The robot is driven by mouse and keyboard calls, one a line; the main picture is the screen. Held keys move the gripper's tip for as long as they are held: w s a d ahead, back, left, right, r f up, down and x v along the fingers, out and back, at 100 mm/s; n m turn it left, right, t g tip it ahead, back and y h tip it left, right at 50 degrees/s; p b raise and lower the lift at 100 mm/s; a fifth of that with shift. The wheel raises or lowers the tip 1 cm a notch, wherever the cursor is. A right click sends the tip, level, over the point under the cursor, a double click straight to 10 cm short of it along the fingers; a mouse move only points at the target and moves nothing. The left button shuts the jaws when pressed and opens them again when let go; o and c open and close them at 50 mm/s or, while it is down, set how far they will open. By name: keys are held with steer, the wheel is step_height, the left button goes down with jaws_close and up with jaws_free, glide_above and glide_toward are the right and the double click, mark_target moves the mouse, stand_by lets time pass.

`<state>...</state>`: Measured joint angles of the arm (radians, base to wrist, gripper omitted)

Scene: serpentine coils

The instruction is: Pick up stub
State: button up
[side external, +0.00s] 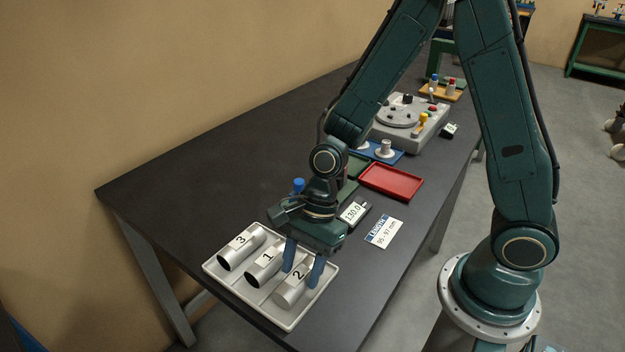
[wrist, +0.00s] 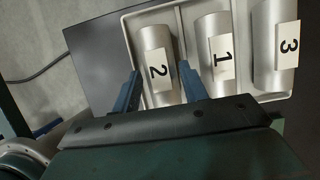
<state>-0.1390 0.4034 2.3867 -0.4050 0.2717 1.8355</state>
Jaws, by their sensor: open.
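Three silver cylindrical stubs lie side by side in a pale grey tray (side external: 292,324) at the near end of the dark table. Each carries a white number label. Stub 3 (side external: 241,247) is at the left, stub 1 (side external: 264,266) in the middle and stub 2 (side external: 290,291) at the right. My gripper (side external: 302,278) is open, with its blue fingers pointing down over stub 2. In the wrist view the fingers (wrist: 160,84) stand on either side of stub 2 (wrist: 154,50), with stub 1 (wrist: 215,45) and stub 3 (wrist: 277,45) to the right. Finger contact is unclear.
A small display reading 130.0 (side external: 353,212) and a white card reading 95 - 97 mm (side external: 383,232) lie right of the gripper. A red tray (side external: 391,181) and a grey machine (side external: 415,122) stand farther back. The table's left part is clear.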

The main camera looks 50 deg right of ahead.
mark_target(300, 272)
steer(key=shift+x, duration=0.85)
steer(key=c, duration=0.7)
steer(key=shift+c, duration=0.2)
steer(key=shift+r, duration=0.1)
step_height(300, 272, up, 20)
stand_by(0.7)
